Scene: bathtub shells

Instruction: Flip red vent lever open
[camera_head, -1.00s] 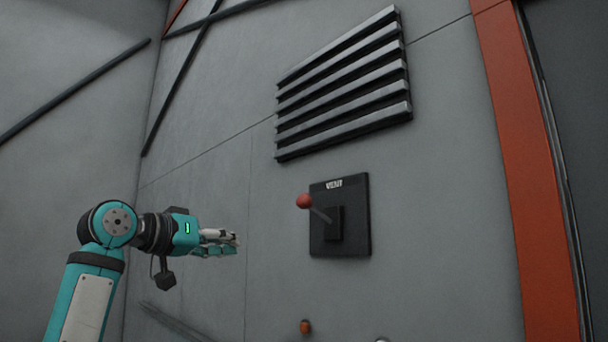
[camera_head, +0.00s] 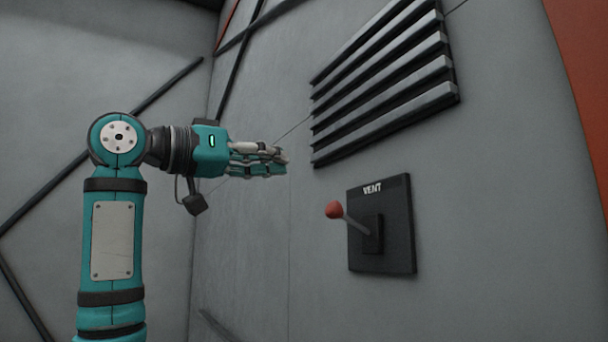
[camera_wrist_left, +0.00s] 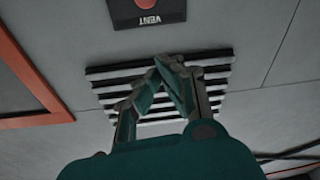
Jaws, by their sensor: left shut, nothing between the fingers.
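The red-knobbed vent lever (camera_head: 334,210) sticks out from a dark panel (camera_head: 396,246) marked VENT on the grey wall, its knob pointing up and left. My left gripper (camera_head: 283,160) is shut and empty, up and left of the knob and apart from it. In the left wrist view the gripper fingertips (camera_wrist_left: 168,64) meet in front of the slatted vent. There the VENT panel (camera_wrist_left: 174,10) shows at the top edge with the red knob (camera_wrist_left: 143,3) partly cut off. My right gripper is out of view.
A slatted vent grille (camera_head: 385,85) stands out from the wall above the lever panel. An orange frame (camera_head: 580,70) runs down the right edge. The wall between the gripper and the panel is bare.

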